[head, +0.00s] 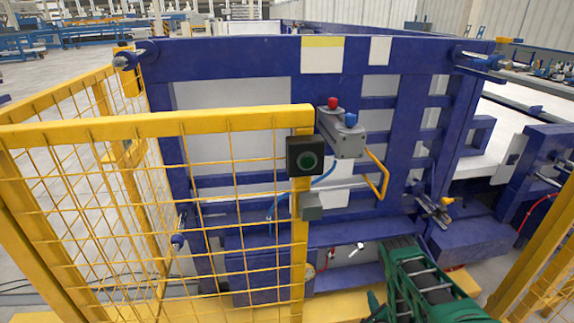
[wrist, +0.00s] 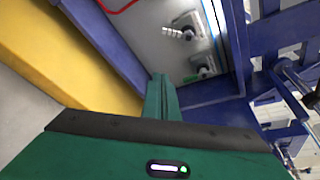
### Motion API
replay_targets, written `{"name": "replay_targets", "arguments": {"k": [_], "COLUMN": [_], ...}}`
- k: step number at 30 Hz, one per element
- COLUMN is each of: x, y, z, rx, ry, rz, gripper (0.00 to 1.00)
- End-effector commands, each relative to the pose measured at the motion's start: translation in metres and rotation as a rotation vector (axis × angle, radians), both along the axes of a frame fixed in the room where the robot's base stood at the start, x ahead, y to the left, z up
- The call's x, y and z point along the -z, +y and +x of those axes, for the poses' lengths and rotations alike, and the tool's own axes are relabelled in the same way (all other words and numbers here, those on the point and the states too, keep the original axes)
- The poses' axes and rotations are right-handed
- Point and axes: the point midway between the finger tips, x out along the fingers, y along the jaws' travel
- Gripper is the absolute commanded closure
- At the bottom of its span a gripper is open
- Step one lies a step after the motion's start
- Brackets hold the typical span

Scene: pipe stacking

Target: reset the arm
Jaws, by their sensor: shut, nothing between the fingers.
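My green arm (head: 425,285) reaches up from the lower right of the head view, in front of the blue machine frame (head: 400,130). Which part of it in the head view is my gripper is hard to tell. In the wrist view my gripper (wrist: 160,78) is shut, its green fingers together, with nothing held between them. It points toward a pale panel (wrist: 165,60) with small metal fittings (wrist: 184,32) on it. No pipe can be made out in either view.
Another yellow fence piece (head: 545,250) edges the right. Blue beams (wrist: 205,112) lie close to my gripper.

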Motion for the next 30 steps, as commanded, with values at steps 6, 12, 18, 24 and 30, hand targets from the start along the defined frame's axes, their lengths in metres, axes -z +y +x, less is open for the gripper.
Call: {"name": "replay_targets", "arguments": {"k": [6, 12, 18, 24, 30], "x": [-0.028, -0.068, -0.127, -0.189, -0.253], "y": [-0.003, -0.004, -0.009, -0.020, -0.036], "z": [0.032, 0.069, 0.105, 0.123, 0.123], "rx": [-0.048, -0.125, -0.229, -0.325, -0.419], "ry": [0.036, 0.095, 0.185, 0.277, 0.375], "rz": [-0.079, -0.199, -0.366, -0.527, -0.681], "gripper": [1.00, 1.00, 1.00, 1.00, 1.00]}}
